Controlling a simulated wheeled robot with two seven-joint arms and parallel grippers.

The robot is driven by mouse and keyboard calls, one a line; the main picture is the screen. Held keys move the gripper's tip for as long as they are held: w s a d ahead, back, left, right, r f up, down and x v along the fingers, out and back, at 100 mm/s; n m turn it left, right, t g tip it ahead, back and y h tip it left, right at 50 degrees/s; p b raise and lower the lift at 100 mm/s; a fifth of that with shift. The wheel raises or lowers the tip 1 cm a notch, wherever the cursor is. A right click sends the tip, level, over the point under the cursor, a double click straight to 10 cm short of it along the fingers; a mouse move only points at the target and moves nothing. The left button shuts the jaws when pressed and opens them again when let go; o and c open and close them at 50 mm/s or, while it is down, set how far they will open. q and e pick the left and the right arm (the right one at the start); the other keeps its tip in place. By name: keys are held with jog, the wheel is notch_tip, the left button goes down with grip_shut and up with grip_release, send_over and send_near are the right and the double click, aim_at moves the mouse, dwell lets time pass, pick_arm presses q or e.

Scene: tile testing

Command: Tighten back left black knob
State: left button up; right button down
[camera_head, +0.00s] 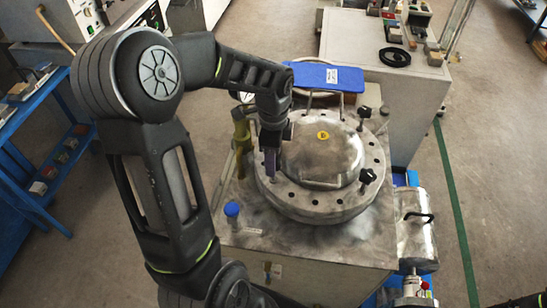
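A round steel vessel with a bolted domed lid (322,152) sits on top of a metal cabinet (300,240). Two black knobs show on the lid's rim, the back right knob (364,112) and the front right knob (367,176). No knob shows on the left side of the rim, where my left arm covers part of it. My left gripper (271,163) points down over the left part of the rim. Its fingers are small and partly hidden, so I cannot tell whether they are open or hold anything. My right gripper is not in view.
A blue-handled valve (232,212) and a yellowish upright fitting (242,140) stand left of the lid. A blue plate (325,76) is behind it. A steel cylinder (415,230) is at the right. A blue shelf (40,150) stands far left.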

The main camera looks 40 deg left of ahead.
pick_arm(q)
notch_tip(320, 180, up, 7)
jog(key=shift+f+b, duration=0.1)
jog(key=shift+b, duration=0.25)
dwell(0.5)
